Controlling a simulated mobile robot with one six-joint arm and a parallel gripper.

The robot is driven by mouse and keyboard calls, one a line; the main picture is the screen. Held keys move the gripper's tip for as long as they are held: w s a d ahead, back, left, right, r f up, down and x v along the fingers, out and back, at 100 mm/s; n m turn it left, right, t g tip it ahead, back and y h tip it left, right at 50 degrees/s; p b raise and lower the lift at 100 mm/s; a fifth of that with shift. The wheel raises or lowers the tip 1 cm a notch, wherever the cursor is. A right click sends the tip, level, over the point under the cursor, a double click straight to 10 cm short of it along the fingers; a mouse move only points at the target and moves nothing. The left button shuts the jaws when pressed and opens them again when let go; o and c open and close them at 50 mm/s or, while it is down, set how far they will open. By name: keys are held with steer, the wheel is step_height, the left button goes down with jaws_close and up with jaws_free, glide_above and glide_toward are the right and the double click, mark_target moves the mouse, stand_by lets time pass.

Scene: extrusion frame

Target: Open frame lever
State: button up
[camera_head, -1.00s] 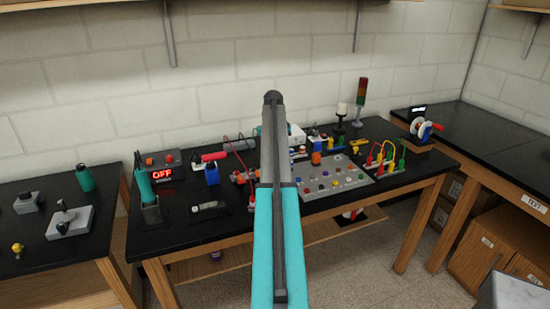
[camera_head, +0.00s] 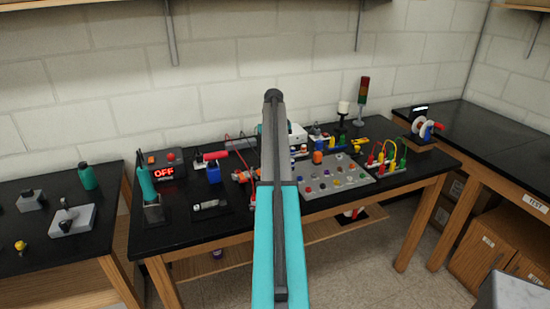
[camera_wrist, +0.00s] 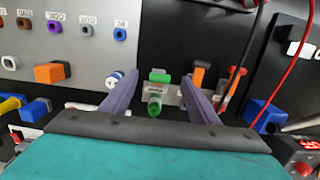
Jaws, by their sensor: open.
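My gripper (camera_wrist: 160,79) is open in the wrist view, its two dark fingers spread apart over the bench. Between the fingers, beyond their tips, is a small green part (camera_wrist: 157,77) on a light grey mount, with a green cylinder (camera_wrist: 154,106) below it. I see no contact with the fingers. An orange block (camera_wrist: 198,75) is by the right fingertip, and a white and blue round part (camera_wrist: 115,78) is by the left one. I cannot tell which part is the frame lever. In the head view my own arm hides the gripper and the bench behind it.
A grey panel with coloured sockets (camera_wrist: 58,26) fills the upper left of the wrist view. In the head view the black bench (camera_head: 225,225) is crowded with devices, including a signal tower (camera_head: 363,90) and an OFF display (camera_head: 163,173).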

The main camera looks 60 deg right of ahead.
step_height(320, 180, up, 14)
steer(key=w+p, duration=0.1)
steer(key=p, duration=1)
steer(key=shift+d+f, duration=0.15)
steer(key=shift+d, duration=0.2)
stand_by(0.8)
